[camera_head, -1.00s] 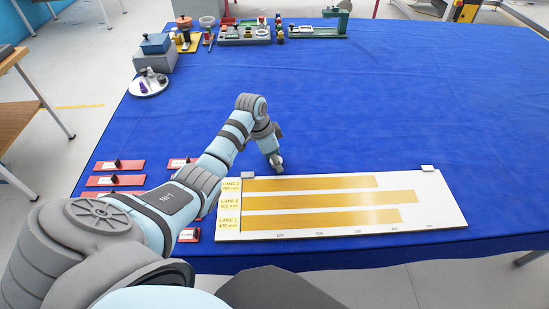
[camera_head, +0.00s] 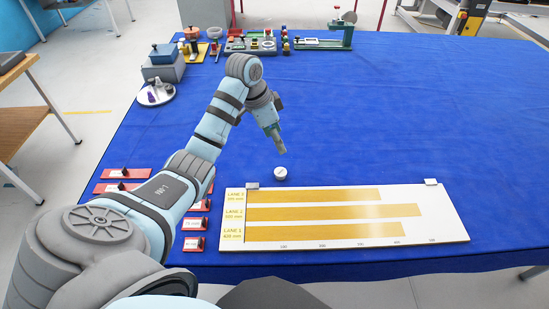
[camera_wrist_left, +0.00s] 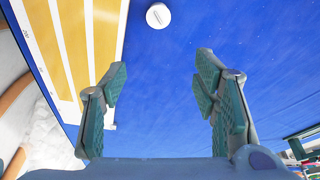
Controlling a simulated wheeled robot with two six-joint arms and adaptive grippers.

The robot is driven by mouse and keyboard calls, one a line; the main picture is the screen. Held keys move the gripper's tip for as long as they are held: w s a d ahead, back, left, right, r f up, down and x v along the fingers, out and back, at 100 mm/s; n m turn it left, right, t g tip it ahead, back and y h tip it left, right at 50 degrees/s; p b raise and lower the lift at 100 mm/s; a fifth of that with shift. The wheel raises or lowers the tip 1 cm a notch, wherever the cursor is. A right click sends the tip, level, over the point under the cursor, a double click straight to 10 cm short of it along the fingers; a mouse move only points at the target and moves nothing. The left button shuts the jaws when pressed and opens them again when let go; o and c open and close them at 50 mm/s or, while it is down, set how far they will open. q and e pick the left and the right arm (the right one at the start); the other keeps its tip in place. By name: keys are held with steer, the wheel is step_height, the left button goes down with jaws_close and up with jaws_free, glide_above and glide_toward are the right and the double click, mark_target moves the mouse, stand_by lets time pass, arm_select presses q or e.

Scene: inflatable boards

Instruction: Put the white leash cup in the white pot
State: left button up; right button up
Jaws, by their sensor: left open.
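A small white round piece with a bar across its top, which looks like the white leash cup (camera_head: 280,173), sits on the blue table just behind the lane board. It also shows at the top of the left wrist view (camera_wrist_left: 158,16). My left gripper (camera_head: 281,149) is just above and behind it, pointing down; its fingers (camera_wrist_left: 158,85) are apart with nothing between them. A small pale cup (camera_head: 214,33) stands at the back left; I cannot tell if it is the white pot. My right gripper is not in view.
The white board with yellow lanes (camera_head: 458,225) lies at the front. Red labelled strips (camera_head: 122,173) lie at the left, partly hidden by my arm. A round tray (camera_head: 155,95), a grey box (camera_head: 163,70) and several small items line the back left. The right side is clear.

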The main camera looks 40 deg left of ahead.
arm_select(q)
step_height(320, 180, up, 3)
steer(key=w+p, duration=0.1)
steer(key=w, duration=0.1)
steer(key=m+g+y+b, duration=0.1)
steer(key=g+b, duration=0.1)
steer(key=b, duration=0.2)
glide_above(280, 172)
steer(key=a, duration=0.1)
step_height(280, 172, down, 7)
steer(key=f, duration=0.6)
steer(key=d+f, duration=0.1)
steer(key=f, duration=0.3)
steer(key=shift+f, duration=0.1)
steer(key=c, duration=1)
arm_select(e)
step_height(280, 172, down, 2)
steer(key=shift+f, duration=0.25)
arm_select(q)
steer(key=shift+r, duration=0.2)
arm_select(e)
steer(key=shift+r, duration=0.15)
